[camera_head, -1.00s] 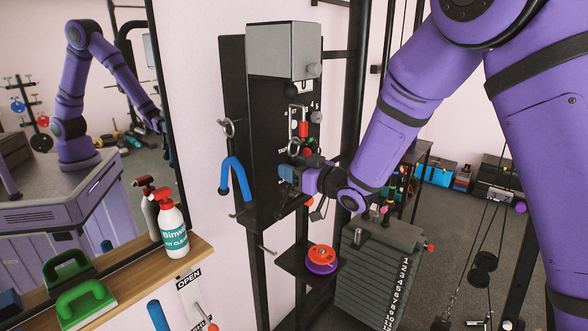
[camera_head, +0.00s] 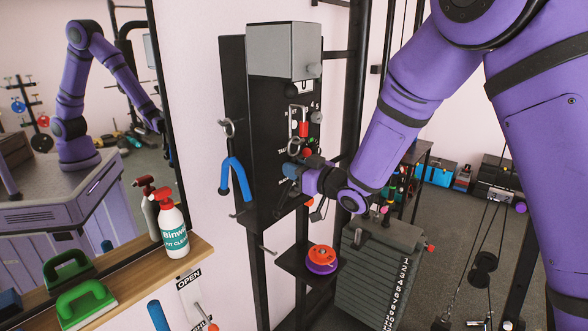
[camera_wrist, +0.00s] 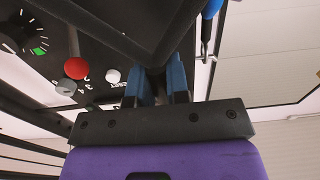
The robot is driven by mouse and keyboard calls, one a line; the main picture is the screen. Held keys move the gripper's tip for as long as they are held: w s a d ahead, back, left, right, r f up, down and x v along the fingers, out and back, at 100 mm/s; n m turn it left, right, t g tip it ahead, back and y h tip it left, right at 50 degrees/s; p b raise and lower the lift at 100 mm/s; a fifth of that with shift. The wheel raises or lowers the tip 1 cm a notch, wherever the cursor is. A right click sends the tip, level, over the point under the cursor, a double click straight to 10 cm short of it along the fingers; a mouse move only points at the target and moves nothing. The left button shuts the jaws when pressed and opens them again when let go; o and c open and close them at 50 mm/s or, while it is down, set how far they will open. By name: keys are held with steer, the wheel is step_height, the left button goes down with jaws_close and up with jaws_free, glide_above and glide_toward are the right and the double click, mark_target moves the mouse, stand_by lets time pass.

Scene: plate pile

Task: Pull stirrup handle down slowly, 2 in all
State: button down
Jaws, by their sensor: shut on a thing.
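My gripper (camera_head: 290,171) is in front of the black wall-mounted panel (camera_head: 262,150), near its lower right. In the wrist view my gripper (camera_wrist: 158,84) has its two blue fingers closed on a dark piece between them. This looks like part of the black stirrup handle (camera_wrist: 140,42), whose dark bars fill the top middle of that view. The grip hides the held part. In the head view the handle is mostly hidden by my gripper and wrist, so its full outline cannot be told.
A red knob (camera_wrist: 76,68) and a dial (camera_wrist: 22,35) are close by in the wrist view. A small shelf holds an orange and purple disc (camera_head: 322,257). A numbered weight stack (camera_head: 375,262) stands below right.

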mark_target(297, 202)
steer(key=shift+f, duration=1.25)
steer(key=shift+f, duration=1.1)
steer(key=shift+f, duration=1.15)
steer(key=shift+f, duration=1.3)
steer(key=shift+f, duration=1.05)
